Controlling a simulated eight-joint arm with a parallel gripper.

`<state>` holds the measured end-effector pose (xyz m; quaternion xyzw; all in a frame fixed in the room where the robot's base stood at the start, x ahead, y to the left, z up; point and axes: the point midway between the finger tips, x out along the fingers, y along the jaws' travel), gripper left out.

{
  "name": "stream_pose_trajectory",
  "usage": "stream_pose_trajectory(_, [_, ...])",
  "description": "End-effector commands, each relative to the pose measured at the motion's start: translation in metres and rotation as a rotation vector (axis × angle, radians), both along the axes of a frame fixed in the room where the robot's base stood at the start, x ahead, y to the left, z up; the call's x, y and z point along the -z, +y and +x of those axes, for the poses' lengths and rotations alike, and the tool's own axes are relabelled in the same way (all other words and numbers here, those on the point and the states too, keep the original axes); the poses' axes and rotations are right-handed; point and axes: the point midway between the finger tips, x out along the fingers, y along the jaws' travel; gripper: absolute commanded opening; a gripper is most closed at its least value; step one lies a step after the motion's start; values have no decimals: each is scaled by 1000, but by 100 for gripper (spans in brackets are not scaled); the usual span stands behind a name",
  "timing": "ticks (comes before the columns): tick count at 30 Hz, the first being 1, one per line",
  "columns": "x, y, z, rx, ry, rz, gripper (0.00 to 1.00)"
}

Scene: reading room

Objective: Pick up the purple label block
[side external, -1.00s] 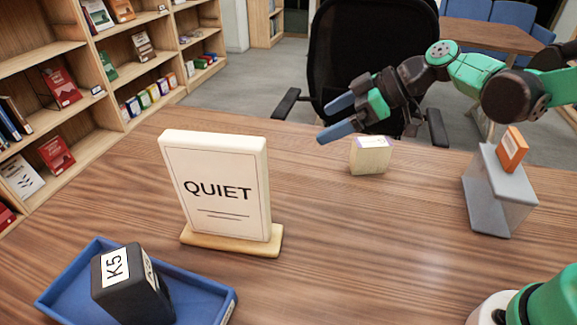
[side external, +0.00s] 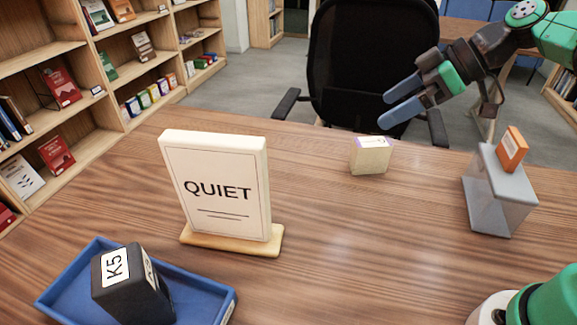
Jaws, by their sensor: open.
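A small cream block (side external: 371,157) with a purple-edged label on its top stands upright on the wooden table near its far edge. It is the only block in view with purple on it. My gripper (side external: 384,112) has blue fingers and is open and empty. In the picture it is just above and slightly right of the block, apart from it. How far it is from the block in depth I cannot tell.
A white QUIET sign (side external: 217,186) stands left of the block. A grey stand (side external: 490,195) bearing an orange block (side external: 511,149) is at right. A blue tray (side external: 215,300) holding a black K5 block (side external: 130,286) is front left. The table's middle is clear.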

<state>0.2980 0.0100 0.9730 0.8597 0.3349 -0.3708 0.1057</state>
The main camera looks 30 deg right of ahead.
Motion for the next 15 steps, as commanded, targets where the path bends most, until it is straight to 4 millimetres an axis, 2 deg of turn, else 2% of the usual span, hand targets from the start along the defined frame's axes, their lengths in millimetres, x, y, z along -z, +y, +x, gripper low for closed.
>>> stream_pose_trajectory(3, [25,4,-18,190,126,-62,100])
stream_pose_trajectory(6, [42,1,-30,377,174,-107,100])
stream_pose_trajectory(12, [57,-7,-41,639,150,-130,100])
stream_pose_trajectory(14, [58,-8,-41,676,137,-127,86])
stream_pose_trajectory(15, [58,-9,-42,692,132,-124,74])
